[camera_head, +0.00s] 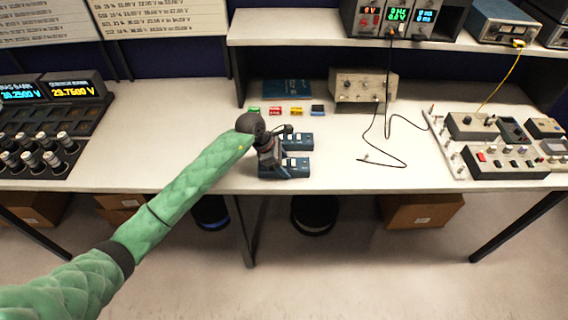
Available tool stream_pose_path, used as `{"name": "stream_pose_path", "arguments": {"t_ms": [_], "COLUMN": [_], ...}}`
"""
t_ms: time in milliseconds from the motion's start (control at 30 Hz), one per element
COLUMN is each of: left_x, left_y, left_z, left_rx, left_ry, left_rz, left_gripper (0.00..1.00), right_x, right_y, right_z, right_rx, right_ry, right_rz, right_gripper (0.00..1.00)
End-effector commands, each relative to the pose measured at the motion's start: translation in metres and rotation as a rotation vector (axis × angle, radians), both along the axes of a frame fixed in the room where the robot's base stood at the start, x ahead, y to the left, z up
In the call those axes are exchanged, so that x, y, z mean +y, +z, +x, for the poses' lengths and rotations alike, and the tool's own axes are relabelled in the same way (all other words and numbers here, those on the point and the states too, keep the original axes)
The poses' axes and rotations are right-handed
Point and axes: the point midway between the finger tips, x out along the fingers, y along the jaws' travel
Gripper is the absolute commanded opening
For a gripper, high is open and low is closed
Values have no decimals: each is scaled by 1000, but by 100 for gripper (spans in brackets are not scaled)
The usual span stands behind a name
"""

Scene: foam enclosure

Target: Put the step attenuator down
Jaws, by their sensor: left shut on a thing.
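My left gripper (270,158) is at the front middle of the bench, at the end of my green-sleeved arm. It is shut on a small blue box, which I take to be the step attenuator (294,170). The box is at or just above the white bench top near its front edge; I cannot tell whether it touches the surface. A similar blue box (299,142) sits just behind it. The gripper and wrist partly hide the left ends of both boxes. My right gripper is not in view.
Small coloured blocks (296,111) lie in a row behind the boxes. A beige instrument (362,88) stands under the shelf (300,28). A black cable (397,145) lies to the right. A panel of modules (500,150) is at far right. The bench (150,130) is clear on the left.

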Motion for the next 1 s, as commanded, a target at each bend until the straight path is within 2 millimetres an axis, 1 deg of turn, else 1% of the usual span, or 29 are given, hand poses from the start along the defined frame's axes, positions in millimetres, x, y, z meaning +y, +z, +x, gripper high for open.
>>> {"name": "stream_pose_path", "arguments": {"t_ms": [300,333,400,433,867,933,1000], "left_x": [0,0,0,0,0,3,5], "left_y": [-2,-2,-2,-2,2,2,7], "left_z": [0,0,0,0,0,1,1], "left_rx": [-1,0,0,0,0,-2,-4], "left_ry": [0,0,0,0,0,0,0], "left_rz": [-1,0,0,0,0,0,0], "left_gripper": [19,62,76,78,78,78,78], "right_x": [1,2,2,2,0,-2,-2], "right_y": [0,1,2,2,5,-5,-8], "right_z": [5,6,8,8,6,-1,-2], "right_rx": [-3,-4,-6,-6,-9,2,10], "right_ry": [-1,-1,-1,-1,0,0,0], "right_rz": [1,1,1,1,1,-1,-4], "right_gripper": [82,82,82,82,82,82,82]}}
